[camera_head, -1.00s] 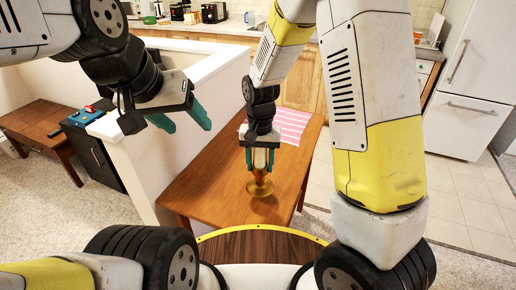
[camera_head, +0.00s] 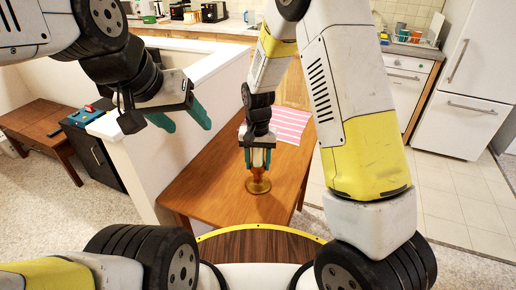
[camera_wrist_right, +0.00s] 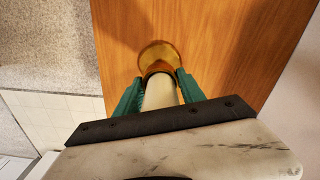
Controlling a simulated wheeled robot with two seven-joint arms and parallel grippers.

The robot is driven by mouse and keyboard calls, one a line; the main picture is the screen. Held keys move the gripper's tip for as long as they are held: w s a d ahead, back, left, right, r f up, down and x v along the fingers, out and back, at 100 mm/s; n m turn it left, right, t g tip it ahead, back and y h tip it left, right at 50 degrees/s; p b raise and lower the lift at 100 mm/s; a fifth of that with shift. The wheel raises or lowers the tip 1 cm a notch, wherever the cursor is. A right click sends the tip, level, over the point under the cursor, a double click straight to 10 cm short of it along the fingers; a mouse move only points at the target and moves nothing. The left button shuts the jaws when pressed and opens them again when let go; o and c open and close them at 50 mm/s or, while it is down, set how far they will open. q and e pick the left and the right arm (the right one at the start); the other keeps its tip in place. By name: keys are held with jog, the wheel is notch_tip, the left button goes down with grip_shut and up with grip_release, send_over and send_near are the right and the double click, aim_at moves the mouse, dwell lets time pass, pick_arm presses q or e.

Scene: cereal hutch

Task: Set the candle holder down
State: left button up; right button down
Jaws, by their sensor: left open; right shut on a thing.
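The candle holder (camera_head: 258,185) is gold-brown with a round base and a pale candle in its top. It is upright at the wooden table (camera_head: 215,184), in the middle of the head view. My right gripper (camera_head: 258,164) is shut on it from above, one teal finger on each side. In the right wrist view, the candle holder's round base (camera_wrist_right: 158,54) shows beyond the pale candle (camera_wrist_right: 161,92), over the table top. The base seems at or very near the wood; I cannot tell if it touches. My left gripper (camera_head: 184,118) is open and empty, above the white half wall.
A pink striped cloth (camera_head: 290,124) lies on the table behind my right gripper. The white half wall (camera_head: 136,128) runs along the table's left side. The table top around the candle holder is clear. A low brown table (camera_head: 45,124) stands far left.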

jog(key=shift+f, duration=0.1)
jog(key=c, duration=0.7)
grip_release()
notch_tip(320, 180, up, 12)
jog(key=shift+r, duration=0.1)
jog(key=s+d+r+t+y, duration=0.1)
jog(key=s+d+r+t, duration=0.2)
jog(key=s+d+r, duration=0.4)
jog(key=s+d+r+n+t+y, duration=0.1)
jog(key=s+d+r+t, duration=0.2)
jog(key=s+d+r, duration=0.4)
jog(key=s+r, duration=0.2)
jog(key=s, duration=0.3)
jog(key=shift+s+d+n, duration=0.15)
jog(key=shift+s+n, duration=0.05)
jog(key=shift+n, duration=0.1)
